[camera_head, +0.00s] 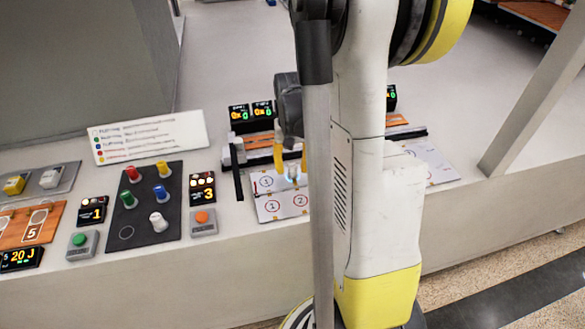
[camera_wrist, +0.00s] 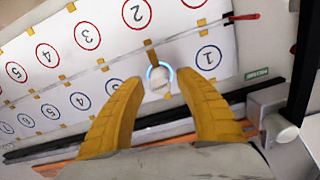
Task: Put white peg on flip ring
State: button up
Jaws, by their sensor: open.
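A white peg (camera_head: 158,221) stands on the dark peg board (camera_head: 150,182), near its front right. An empty thin ring outline (camera_head: 126,232) is marked at the board's front left; I cannot tell if it is the flip ring. My gripper (camera_head: 290,165) is away to the right of the board, over the numbered white sheet (camera_head: 270,208). Its yellow fingers are open. In the wrist view my gripper (camera_wrist: 160,77) has a small whitish round piece with a light-blue ring (camera_wrist: 158,73) between and beyond its fingertips. I cannot tell whether the fingers touch it.
Red, yellow, blue and green pegs (camera_head: 131,174) stand on the board. Green (camera_head: 82,245) and orange (camera_head: 203,223) button boxes and small displays flank it. A legend plate (camera_head: 150,138) stands behind. A dark rail (camera_head: 240,155) runs behind the sheet. My arm hides part of the bench.

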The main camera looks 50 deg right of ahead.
aim_at(292, 166)
notch_tip(292, 166, up, 11)
jog(key=p, duration=0.3)
jog(key=s+a+r+n+t, duration=0.2)
jog(key=a, duration=0.6)
jog(key=s+a+r+n+t, duration=0.1)
jog(key=a+r+n+t, duration=0.1)
jog(key=a, duration=0.7)
jog(key=s+a+r+n+t, duration=0.2)
jog(key=a+r+n+t, duration=0.1)
jog(key=a, duration=0.5)
jog(key=shift+s+a+r+n, duration=0.3)
jog(key=shift+n, duration=0.2)
